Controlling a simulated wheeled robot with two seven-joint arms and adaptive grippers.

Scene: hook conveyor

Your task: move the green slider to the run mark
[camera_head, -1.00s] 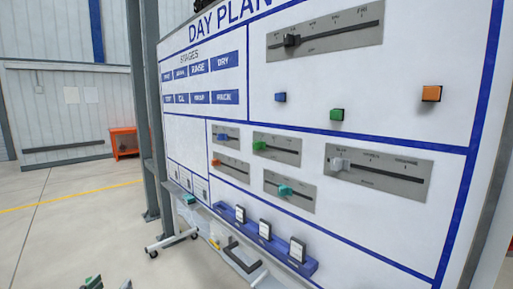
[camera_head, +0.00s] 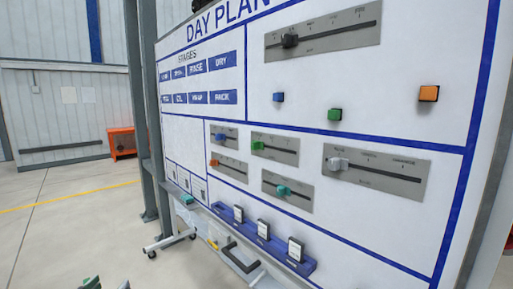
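The green slider (camera_head: 258,145) sits near the left end of the slot on its small grey plate (camera_head: 283,157), in the middle of the white board. The marks along that slot are too small to read. A teal slider (camera_head: 283,190) sits on the plate below it and is a different colour. A gripper's tips (camera_head: 103,284) show at the bottom left edge, cut off by the frame. They are well away from the board, and I cannot tell their opening. No other gripper is clearly in view.
Other sliders are blue (camera_head: 221,137), orange (camera_head: 214,163), black (camera_head: 290,41) and light grey (camera_head: 338,164). Blue (camera_head: 279,97), green (camera_head: 334,114) and orange (camera_head: 428,93) blocks stick out of the board. A blue ledge (camera_head: 252,232) with cards juts out below the sliders.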

